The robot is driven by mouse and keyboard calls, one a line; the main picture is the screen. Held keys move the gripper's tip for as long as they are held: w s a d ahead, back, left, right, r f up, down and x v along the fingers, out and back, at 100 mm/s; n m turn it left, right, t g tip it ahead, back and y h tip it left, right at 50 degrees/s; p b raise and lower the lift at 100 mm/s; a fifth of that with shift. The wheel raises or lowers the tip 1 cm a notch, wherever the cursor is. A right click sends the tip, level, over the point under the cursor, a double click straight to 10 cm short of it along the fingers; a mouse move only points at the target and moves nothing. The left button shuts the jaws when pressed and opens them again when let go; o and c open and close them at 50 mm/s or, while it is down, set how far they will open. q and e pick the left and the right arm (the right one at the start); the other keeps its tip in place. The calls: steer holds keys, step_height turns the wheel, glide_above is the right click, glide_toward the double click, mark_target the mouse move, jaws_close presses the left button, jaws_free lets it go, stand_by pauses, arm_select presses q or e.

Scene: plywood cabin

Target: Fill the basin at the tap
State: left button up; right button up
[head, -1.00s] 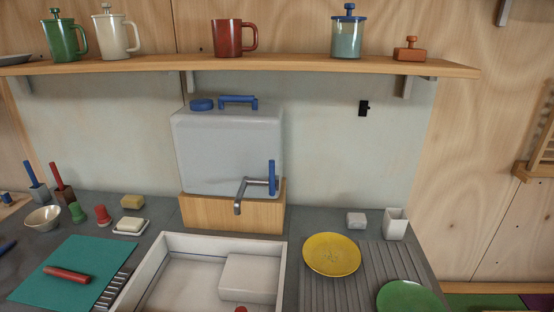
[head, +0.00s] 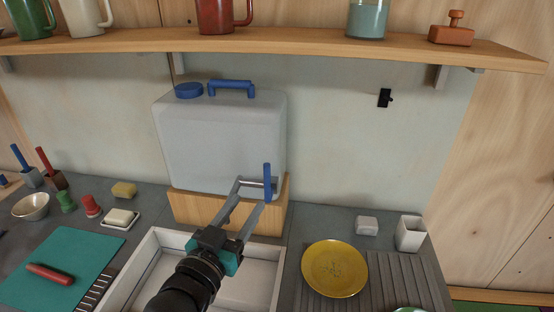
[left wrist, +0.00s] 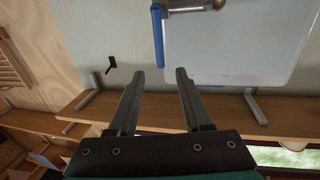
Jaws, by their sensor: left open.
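The grey water container (head: 215,145) with a blue cap and carrying handle stands on a wooden block (head: 190,207) behind the basin. Its tap has a grey metal pipe (head: 250,182) and an upright blue lever (head: 267,178); the spout is mostly hidden behind my gripper. The white basin (head: 262,255) is set in the counter, partly covered by my arm. My left gripper (head: 251,198) is open and empty, its fingers pointing at the tap. In the left wrist view, the blue lever (left wrist: 158,38) lies ahead of the gap between the open fingers (left wrist: 159,75). My right gripper is not in view.
A yellow plate (head: 335,268) lies on the ribbed drainboard (head: 390,275), with a white cup (head: 410,233) behind. A teal mat (head: 85,250) with a red-handled tool lies left. A wooden shelf (head: 300,47) with mugs runs above the container.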

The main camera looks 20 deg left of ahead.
mark_target(265, 176)
arm_select(q)
steer(key=w, duration=0.8)
steer(key=shift+a, duration=0.25)
steer(key=w, duration=0.5)
steer(key=shift+w+a, duration=0.15)
steer(key=shift+w, duration=0.55)
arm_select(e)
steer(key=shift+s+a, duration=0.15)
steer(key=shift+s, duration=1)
arm_select(q)
jaws_close()
